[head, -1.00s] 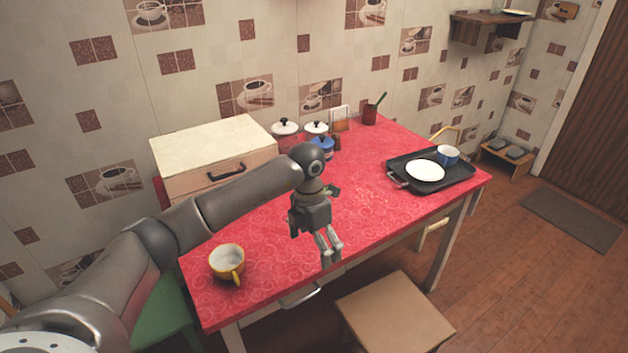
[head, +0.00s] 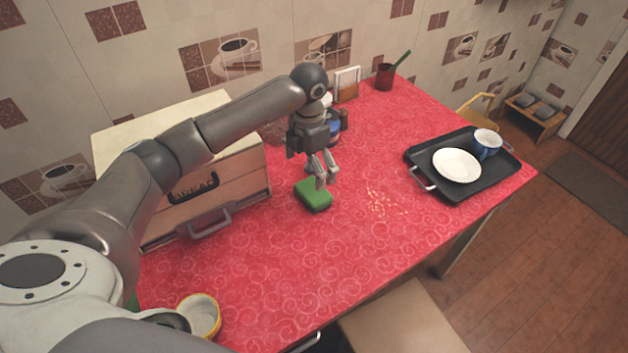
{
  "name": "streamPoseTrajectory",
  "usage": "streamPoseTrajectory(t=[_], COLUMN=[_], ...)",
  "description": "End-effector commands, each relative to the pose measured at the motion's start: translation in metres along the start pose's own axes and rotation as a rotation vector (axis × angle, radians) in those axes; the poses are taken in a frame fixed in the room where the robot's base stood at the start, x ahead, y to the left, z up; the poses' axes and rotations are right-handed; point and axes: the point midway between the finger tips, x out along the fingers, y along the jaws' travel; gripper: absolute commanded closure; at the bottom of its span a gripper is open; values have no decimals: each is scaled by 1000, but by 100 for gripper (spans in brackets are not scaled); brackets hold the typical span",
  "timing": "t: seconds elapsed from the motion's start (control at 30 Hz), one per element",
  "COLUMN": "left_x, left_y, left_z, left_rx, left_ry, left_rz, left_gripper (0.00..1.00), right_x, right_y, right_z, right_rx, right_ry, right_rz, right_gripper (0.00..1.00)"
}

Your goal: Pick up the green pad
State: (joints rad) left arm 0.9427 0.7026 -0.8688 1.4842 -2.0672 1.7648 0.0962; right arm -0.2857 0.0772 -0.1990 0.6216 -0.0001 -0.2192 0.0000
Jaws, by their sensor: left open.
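The green pad (head: 313,196) lies flat on the red patterned tabletop (head: 300,262), near the middle of the table and in front of the bread box. My left gripper (head: 320,184) points down at the pad's far right part, its fingers overlapping the pad in the head view. It is open, with nothing seen between its fingers. Whether the fingertips touch the pad I cannot tell. My right gripper is not in view.
The bread box (head: 230,172) stands left of the pad. A yellow cup (head: 201,314) is near the front left, partly hidden by my arm. A black tray (head: 417,153) with a white plate (head: 457,164) and blue mug (head: 487,143) lies right. Crumbs (head: 383,203) lie between.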

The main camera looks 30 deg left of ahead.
Motion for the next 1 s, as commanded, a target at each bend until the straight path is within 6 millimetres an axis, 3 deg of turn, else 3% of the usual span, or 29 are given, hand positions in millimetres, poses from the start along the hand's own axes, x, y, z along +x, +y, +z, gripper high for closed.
streamPoseTrajectory(t=[0.1, 0.23, 0.43, 0.63, 0.8, 1.0], left_x=[21, 37, 52, 82, 94, 95], left_y=[-1, -1, 0, 0, 0, 1], left_z=[-2, -1, -4, -8, -7, -7], left_rx=[0, 0, 0, 0, 0, 0], left_ry=[4, 2, 3, 3, 0, 0], left_rz=[-3, -2, -2, -3, -1, 0], left_gripper=[0, 0, 0, 0, 0, 0], right_x=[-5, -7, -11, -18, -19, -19], right_y=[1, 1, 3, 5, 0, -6], right_z=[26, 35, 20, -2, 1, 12], right_rx=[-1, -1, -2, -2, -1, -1], right_ry=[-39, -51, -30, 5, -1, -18], right_rz=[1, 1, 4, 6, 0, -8], right_gripper=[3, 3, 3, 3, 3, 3])
